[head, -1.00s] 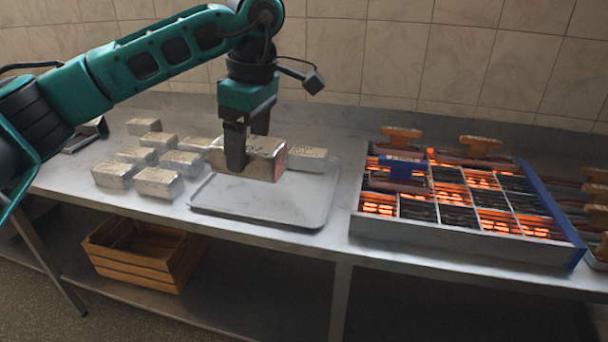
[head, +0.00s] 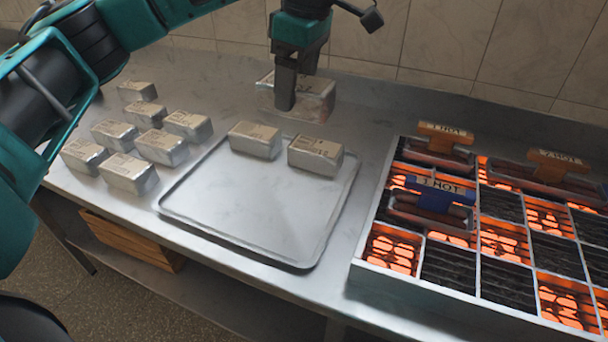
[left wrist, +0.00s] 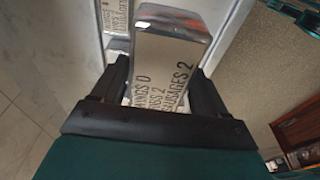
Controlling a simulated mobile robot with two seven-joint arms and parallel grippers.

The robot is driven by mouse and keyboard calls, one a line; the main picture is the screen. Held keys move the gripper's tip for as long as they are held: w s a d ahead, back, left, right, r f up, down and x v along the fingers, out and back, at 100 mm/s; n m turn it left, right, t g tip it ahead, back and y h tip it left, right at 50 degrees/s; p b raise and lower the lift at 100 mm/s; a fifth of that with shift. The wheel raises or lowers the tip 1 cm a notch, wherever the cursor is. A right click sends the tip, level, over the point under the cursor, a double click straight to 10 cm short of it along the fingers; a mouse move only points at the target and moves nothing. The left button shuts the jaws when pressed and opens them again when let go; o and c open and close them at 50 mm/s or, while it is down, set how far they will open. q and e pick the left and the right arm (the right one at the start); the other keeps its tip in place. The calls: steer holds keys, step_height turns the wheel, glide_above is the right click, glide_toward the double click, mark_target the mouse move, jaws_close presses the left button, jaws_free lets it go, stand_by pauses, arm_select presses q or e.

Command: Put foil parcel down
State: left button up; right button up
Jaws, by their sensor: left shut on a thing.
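My left gripper (head: 287,92) is shut on a silver foil parcel (head: 312,98) with a printed label. In the head view it appears beyond the back edge of the metal tray (head: 240,218); I cannot tell its height above the counter. In the left wrist view the held parcel (left wrist: 165,62) sits between the two fingers, its label partly reading "SAUSAGES 2". Two other foil parcels, one at left (head: 255,140) and one at right (head: 315,156), stand side by side at the tray's back. My right gripper is not in view.
Several foil parcels (head: 162,147) stand on the counter left of the tray. The tray's front and middle are bare. A grill (head: 480,235) with glowing cells and "HOT" tagged items is at right. A tiled wall (head: 450,45) rises behind; a wooden crate (head: 130,240) is below.

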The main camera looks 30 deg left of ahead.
arm_select(q)
step_height(320, 180, down, 18)
steer(key=shift+s+f, duration=0.1)
steer(key=shift+f, duration=0.15)
steer(key=shift+f, duration=0.1)
steer(key=o, duration=1.3)
steer(key=r, duration=0.4)
steer(key=d+r, duration=0.1)
steer(key=r, duration=0.7)
steer(key=shift+d, duration=0.4)
